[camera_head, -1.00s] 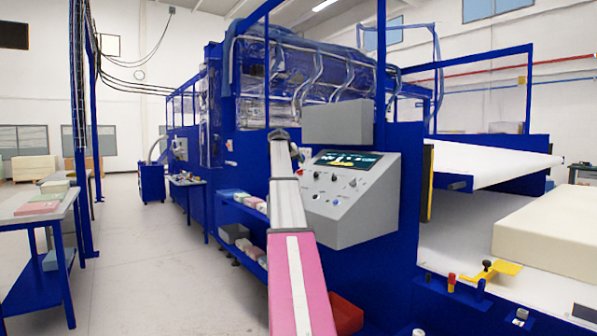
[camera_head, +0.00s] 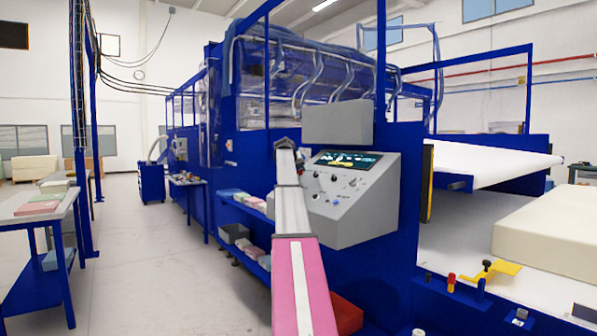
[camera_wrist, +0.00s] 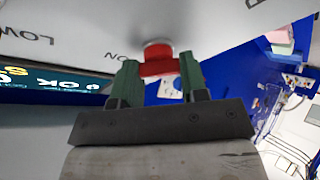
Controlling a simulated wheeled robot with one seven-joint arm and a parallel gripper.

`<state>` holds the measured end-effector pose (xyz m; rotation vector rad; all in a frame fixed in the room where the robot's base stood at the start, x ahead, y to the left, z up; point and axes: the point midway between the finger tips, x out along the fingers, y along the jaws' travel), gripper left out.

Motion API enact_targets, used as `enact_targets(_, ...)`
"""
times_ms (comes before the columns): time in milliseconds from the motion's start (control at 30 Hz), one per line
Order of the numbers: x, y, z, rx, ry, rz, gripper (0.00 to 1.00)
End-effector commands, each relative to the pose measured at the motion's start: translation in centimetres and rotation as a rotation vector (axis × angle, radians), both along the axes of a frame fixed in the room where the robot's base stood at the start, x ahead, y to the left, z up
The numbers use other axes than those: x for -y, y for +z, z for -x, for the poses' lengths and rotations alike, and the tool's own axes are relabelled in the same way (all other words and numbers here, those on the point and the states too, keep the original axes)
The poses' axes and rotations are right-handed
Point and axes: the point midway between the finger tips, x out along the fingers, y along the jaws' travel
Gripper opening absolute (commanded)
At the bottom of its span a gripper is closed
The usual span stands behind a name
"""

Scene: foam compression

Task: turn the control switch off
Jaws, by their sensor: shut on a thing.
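The control switch (camera_wrist: 157,50), a red handle on a round grey base, is on the pale panel face at the top middle of the wrist view. My gripper (camera_wrist: 160,74) has green fingers, one on each side of the red handle, and is shut on it. The lettering "ON" shows just left of the switch, and "LOW" farther left. In the head view the grey control panel (camera_head: 352,222) with its lit screen stands right of my arm. My arm hides the panel's left edge there, and I cannot make out the gripper or the red switch.
A dark screen (camera_wrist: 50,82) lies left of the gripper in the wrist view. In the head view, a large foam block (camera_head: 555,235) sits at right, and a shelf with several foam pieces (camera_head: 245,200) is left of my arm. The floor (camera_head: 150,260) at left is clear.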

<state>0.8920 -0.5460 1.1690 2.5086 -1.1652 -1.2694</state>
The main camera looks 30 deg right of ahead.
Motion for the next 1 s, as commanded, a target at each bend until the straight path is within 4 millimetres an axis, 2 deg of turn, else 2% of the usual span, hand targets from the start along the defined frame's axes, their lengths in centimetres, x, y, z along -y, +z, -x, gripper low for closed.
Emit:
enact_targets(367,0.04,0.03,0.05,-0.065,0.105,0.005,0.17)
enact_targets(1000,0.21,0.17,-0.01,-0.366,0.603,0.027,0.17)
